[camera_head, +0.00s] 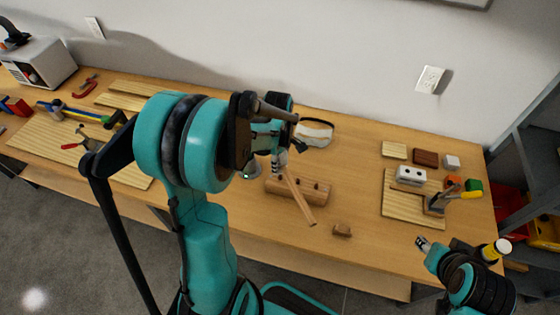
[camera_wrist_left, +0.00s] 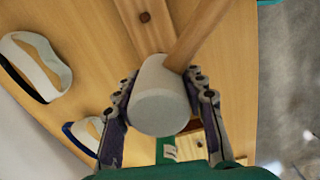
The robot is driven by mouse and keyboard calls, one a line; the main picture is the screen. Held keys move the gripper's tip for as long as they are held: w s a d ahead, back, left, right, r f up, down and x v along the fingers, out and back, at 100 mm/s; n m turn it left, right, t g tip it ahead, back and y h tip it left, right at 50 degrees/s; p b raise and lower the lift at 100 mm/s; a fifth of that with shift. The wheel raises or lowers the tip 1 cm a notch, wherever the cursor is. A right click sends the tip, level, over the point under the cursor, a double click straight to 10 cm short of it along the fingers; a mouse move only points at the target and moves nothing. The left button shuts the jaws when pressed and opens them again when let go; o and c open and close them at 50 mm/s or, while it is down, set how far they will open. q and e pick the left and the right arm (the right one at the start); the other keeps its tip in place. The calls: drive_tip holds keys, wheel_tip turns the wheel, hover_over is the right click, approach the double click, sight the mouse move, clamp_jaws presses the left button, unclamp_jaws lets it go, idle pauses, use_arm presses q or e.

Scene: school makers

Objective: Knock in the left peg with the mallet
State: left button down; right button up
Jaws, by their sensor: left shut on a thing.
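My left gripper (camera_wrist_left: 160,100) is shut on the mallet, its fingers on either side of the pale grey head (camera_wrist_left: 158,98). The mallet's wooden handle (camera_wrist_left: 203,28) runs up and right in the wrist view; in the head view the handle (camera_head: 300,200) slants down over the wooden peg block (camera_head: 318,193). In the head view my left gripper (camera_head: 280,160) is just behind the block, and the mallet head is mostly hidden. Round brown spots show on the block's wood (camera_wrist_left: 165,18); I cannot tell pegs from holes. My right gripper (camera_head: 422,242) is by the table's front edge, its jaws too small to judge.
A small brown piece (camera_head: 342,231) lies in front of the block. White goggles (camera_head: 315,131) lie behind. Tools and boards lie left. The table between block and right board is clear.

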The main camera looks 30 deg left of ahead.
use_arm(q)
wheel_tip(320, 180, down, 5)
drive_tip(key=b, duration=0.3)
drive_tip(key=shift+r, duration=0.15)
use_arm(e)
wheel_tip(320, 180, down, 4)
use_arm(q)
wheel_tip(320, 180, up, 6)
drive_tip(key=p, duration=0.4)
drive_tip(key=shift+f, duration=0.25)
use_arm(e)
wheel_tip(320, 180, up, 4)
drive_tip(key=shift+r, duration=0.1)
use_arm(q)
wheel_tip(320, 180, down, 6)
drive_tip(key=b, duration=0.5)
drive_tip(key=shift+f, duration=0.1)
use_arm(e)
wheel_tip(320, 180, down, 5)
use_arm(q)
wheel_tip(320, 180, up, 6)
drive_tip(key=p, duration=0.4)
drive_tip(key=shift+f, duration=0.25)
use_arm(e)
wheel_tip(320, 180, up, 4)
drive_tip(key=shift+f, duration=0.1)
